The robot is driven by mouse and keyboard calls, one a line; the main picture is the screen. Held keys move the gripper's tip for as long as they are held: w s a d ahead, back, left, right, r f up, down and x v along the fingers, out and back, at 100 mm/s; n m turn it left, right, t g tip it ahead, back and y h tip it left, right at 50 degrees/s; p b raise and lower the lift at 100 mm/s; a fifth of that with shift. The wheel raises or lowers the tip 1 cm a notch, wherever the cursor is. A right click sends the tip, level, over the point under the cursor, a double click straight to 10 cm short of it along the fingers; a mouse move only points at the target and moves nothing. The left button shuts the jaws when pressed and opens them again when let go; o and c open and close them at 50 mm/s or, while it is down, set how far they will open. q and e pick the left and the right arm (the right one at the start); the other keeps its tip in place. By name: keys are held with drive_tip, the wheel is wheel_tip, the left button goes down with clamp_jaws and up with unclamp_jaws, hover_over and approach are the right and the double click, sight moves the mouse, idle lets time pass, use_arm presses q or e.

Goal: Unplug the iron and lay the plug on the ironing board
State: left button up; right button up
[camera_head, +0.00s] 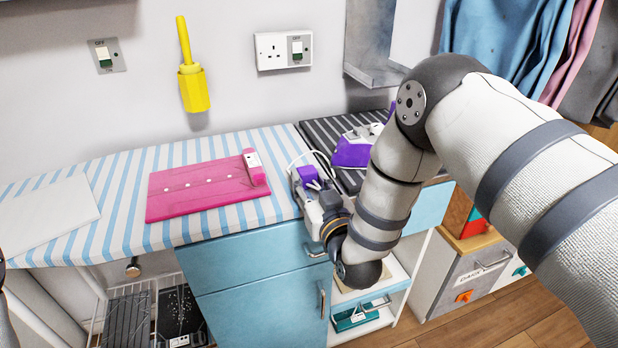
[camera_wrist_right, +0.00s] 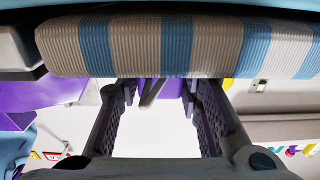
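The wall socket (camera_head: 284,50) on the back wall has no plug in it. A purple plug (camera_head: 307,174) is at the right end of the ironing board (camera_head: 112,212), at the fingertips of my right gripper (camera_head: 312,190). The purple and white iron (camera_head: 352,152) rests on a dark striped surface, partly hidden by my right arm. My left gripper is not in view.
A yellow tool (camera_head: 193,85) hangs on the wall beside a switch (camera_head: 107,56). Blue drawers (camera_head: 262,295) stand below. Clothes (camera_head: 505,35) hang at upper right.

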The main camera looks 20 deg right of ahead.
drive_tip(key=o, duration=0.5)
drive_tip(key=shift+c, duration=0.2)
drive_tip(key=s, duration=1.2)
drive_tip(key=shift+d, duration=0.25)
drive_tip(key=s+d+f+g, duration=0.2)
drive_tip(key=s+f+g, duration=0.85)
drive_tip(key=f, duration=0.65)
drive_tip(key=s+d+f+g, duration=0.1)
drive_tip(key=s+g, duration=0.4)
drive_tip(key=s, duration=0.8)
drive_tip(key=s+d+f+g, duration=0.1)
drive_tip(key=s+f+g, duration=0.3)
drive_tip(key=s, duration=1)
drive_tip(key=shift+d+f+m+g+h, duration=0.15)
drive_tip(key=shift+d+m+g+h, duration=0.15)
drive_tip(key=shift+d+m+g, duration=0.15)
